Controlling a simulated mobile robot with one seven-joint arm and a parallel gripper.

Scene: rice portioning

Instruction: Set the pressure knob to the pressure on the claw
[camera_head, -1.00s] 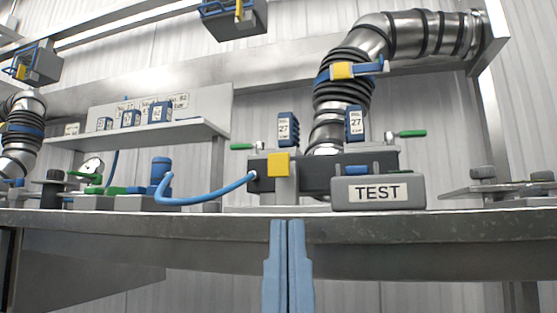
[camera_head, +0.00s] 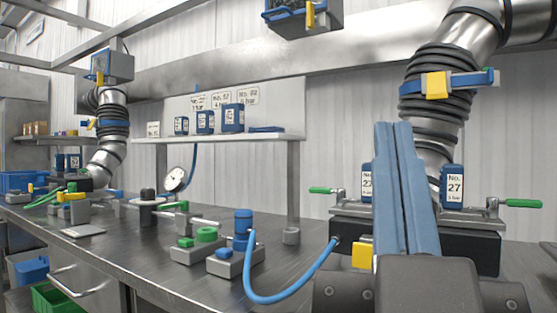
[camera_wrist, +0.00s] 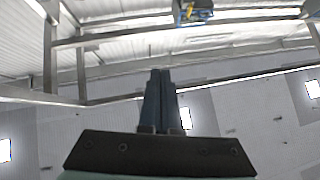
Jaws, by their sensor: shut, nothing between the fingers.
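My gripper (camera_head: 393,125) points upward at the right of the head view, its two long blue fingers pressed together and empty. It also shows in the wrist view (camera_wrist: 161,72), against the ceiling. Behind it, a blue claw pad (camera_head: 452,186) is labelled "No. 27" with a bar value too small to read surely; a second pad (camera_head: 367,183) is partly hidden by my fingers. A round pressure gauge (camera_head: 175,178) stands on the bench to the left. Near it are a black knob-like cylinder (camera_head: 148,195) and a blue capped cylinder (camera_head: 243,222). I cannot tell which part is the pressure knob.
A blue hose (camera_head: 290,297) loops from the blue cylinder to the dark claw fixture. Green-handled levers (camera_head: 522,203) stick out beside the fixture. The metal bench (camera_head: 120,255) has free room at front left.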

